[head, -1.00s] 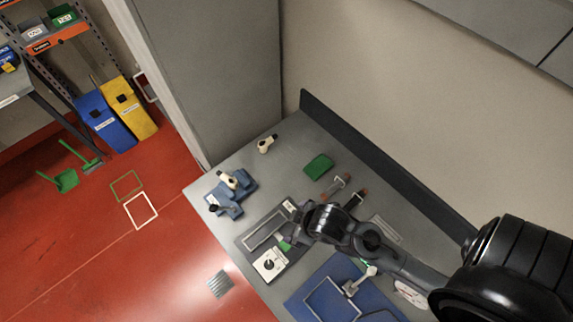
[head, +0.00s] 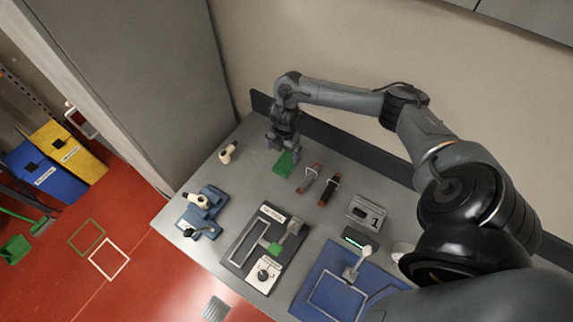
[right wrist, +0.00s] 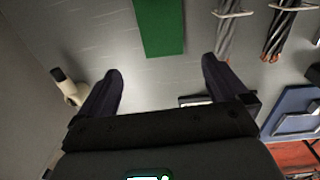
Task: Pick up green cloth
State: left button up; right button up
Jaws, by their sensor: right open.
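The green cloth (head: 286,163) lies flat on the grey bench near its back edge, in the head view. It also shows as a green rectangle (right wrist: 160,27) at the top of the right wrist view. My right gripper (head: 282,150) is over the cloth's back edge in the head view, pointing down. In the right wrist view the fingers (right wrist: 160,78) are spread wide with nothing between them, and the cloth lies ahead of the gap between them. My left gripper is not seen.
A blue fixture (head: 206,206), a dark panel (head: 238,259) and a blue mat (head: 309,287) are nearer the front. Bare bench surrounds the cloth.

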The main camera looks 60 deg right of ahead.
aim_at(287, 162)
jog(key=f, duration=0.1)
jog(key=d+f+b, duration=0.1)
jog(key=f, duration=0.1)
jog(key=d+f+b, duration=0.1)
jog(key=shift+s+f, duration=0.25)
jog(key=shift+s, duration=0.15)
jog(key=shift+w+d+f, duration=0.1)
jog(key=shift+w+f, duration=0.1)
jog(key=shift+f, duration=1.15)
jog(key=shift+w+d+f, duration=0.1)
jog(key=shift+w+f, duration=0.05)
jog(key=shift+f, duration=1.2)
jog(key=shift+c, duration=0.3)
jog(key=c, duration=1)
